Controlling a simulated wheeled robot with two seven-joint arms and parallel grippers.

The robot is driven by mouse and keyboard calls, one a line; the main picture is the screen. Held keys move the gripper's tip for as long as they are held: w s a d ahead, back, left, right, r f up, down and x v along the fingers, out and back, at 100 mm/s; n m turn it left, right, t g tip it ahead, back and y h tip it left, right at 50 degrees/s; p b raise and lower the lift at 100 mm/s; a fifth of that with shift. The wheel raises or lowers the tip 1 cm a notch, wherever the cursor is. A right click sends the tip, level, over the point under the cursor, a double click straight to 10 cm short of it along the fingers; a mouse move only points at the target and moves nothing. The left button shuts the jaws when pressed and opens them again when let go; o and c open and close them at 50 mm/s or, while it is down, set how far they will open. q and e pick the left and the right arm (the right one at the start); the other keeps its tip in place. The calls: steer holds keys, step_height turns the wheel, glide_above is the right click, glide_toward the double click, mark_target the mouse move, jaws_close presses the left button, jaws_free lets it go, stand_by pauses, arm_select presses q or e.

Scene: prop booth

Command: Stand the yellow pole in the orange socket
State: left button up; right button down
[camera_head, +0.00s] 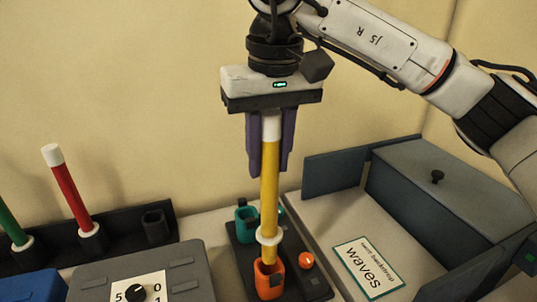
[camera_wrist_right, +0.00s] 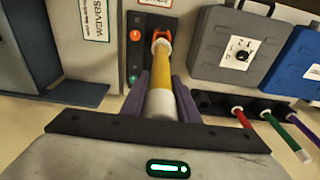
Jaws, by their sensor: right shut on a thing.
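The yellow pole (camera_head: 269,190) has a white top and a white collar near its lower end. My right gripper (camera_head: 270,165) is shut on its upper part and holds it nearly upright. The orange socket (camera_head: 269,285) stands on a dark base at the bottom centre. The pole's lower tip meets the socket's mouth, with the collar a little above the rim; how deep the tip sits is hidden. In the right wrist view the pole (camera_wrist_right: 164,75) runs from between the purple fingers to the orange socket (camera_wrist_right: 161,36). My left gripper is not in view.
A teal socket (camera_head: 246,218) and an orange button (camera_head: 306,260) are beside the orange socket. A black rack (camera_head: 125,235) at left holds red (camera_head: 70,190) and green poles. A grey dial box (camera_head: 190,270) stands left; a blue-grey box (camera_head: 430,200) and "waves" card (camera_head: 368,268) lie right.

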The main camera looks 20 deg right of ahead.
mark_target(269, 198)
steer(key=shift+f, duration=0.1)
stand_by(0.5)
steer(key=shift+f+b, duration=2.6)
steer(key=shift+f, duration=1.5)
steer(key=c, duration=1.3)
jaws_free()
steer(key=r, duration=0.3)
steer(key=s+r, duration=0.1)
steer(key=r, duration=0.6)
steer(key=shift+s+r+p, duration=0.15)
steer(key=shift+r+p, duration=0.05)
steer(key=shift+p, duration=0.2)
steer(key=shift+s+f, duration=0.1)
